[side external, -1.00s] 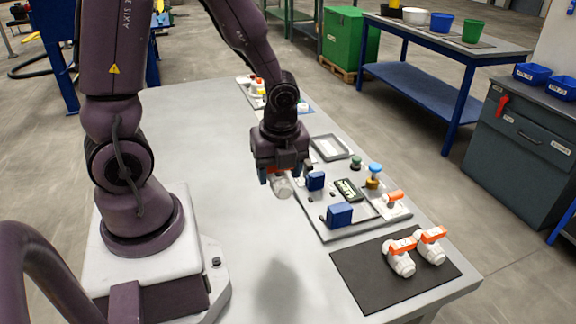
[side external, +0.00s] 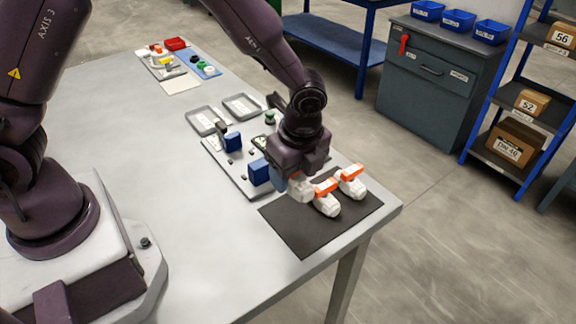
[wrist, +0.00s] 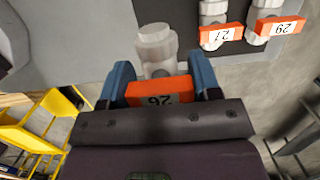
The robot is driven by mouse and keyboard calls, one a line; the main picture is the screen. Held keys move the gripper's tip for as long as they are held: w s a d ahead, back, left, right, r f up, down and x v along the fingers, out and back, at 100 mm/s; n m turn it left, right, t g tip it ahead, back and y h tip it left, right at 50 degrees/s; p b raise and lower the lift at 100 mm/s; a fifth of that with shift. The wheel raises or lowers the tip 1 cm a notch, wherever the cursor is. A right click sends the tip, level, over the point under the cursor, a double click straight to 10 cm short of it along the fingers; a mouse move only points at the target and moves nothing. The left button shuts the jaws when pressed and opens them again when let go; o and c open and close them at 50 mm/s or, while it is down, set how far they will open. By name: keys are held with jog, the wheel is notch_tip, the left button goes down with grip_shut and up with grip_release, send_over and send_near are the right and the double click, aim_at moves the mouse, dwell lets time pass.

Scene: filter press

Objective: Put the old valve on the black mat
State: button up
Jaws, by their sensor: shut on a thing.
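My gripper (wrist: 160,85) is shut on the orange handle of a white valve, the old valve (wrist: 155,45); its body also shows below my gripper in the side view (side external: 300,188). The handle carries a number label. The black mat (side external: 305,237) lies at the near right corner of the table. The held valve is at the mat's far-left part, beside two white valves (side external: 328,205) (side external: 351,184) with orange handles that stand on the mat. I cannot tell whether the held valve touches the mat.
A grey panel with blue blocks (side external: 259,172) lies just behind the mat, partly hidden by my gripper. Two shallow grey trays (side external: 241,106) lie further back. The mat's front part is bare, close to the table edge. Small coloured parts sit at the far end.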

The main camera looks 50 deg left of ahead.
jog(key=shift+f, duration=4.65)
jog(key=shift+f, duration=0.25)
jog(key=o, duration=1.1)
jog(key=shift+r, duration=3.7)
